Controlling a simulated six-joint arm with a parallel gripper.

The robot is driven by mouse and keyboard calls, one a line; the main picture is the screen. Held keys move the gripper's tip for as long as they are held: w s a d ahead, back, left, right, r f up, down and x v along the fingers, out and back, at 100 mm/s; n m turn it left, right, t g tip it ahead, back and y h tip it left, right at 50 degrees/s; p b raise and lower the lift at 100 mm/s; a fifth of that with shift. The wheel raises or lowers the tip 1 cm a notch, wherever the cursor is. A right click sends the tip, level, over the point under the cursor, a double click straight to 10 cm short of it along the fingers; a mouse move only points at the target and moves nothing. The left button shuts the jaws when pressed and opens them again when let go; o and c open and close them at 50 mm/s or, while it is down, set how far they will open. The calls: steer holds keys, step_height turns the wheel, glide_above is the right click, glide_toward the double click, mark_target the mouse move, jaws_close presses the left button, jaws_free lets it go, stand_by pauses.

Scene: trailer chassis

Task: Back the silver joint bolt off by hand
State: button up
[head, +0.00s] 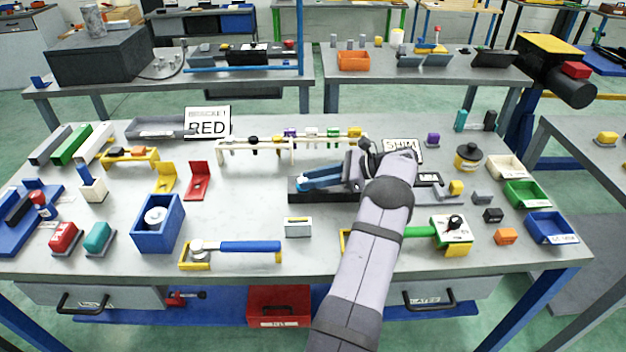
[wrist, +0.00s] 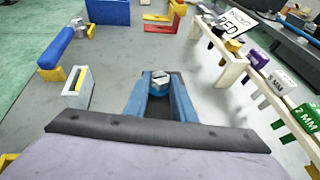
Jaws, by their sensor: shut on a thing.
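The silver joint bolt (wrist: 160,78) shows its hex head between my blue fingertips in the wrist view, with blue below the head. My gripper (wrist: 160,86) is shut on it, one finger on each side. In the head view my gripper (head: 301,184) reaches left, low over a dark block (head: 338,196) on the workbench. The bolt is small there and its lower part is hidden. I cannot tell how far it sits in its joint.
Behind my gripper stands a pale rack (head: 230,147) with several colored gauges. In front are a small pale box (head: 298,227) and a blue-handled tool (head: 250,246) on a yellow holder. A blue bin (head: 158,224) and a red bracket (head: 198,182) stand left.

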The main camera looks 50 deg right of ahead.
steer(key=shift+a+f, duration=0.1)
steer(key=shift+f, duration=0.1)
steer(key=o, duration=1.1)
steer(key=shift+c, duration=0.2)
steer(key=shift+r, duration=0.15)
steer(key=shift+b+v, duration=0.95)
steer(key=shift+v, duration=2.7)
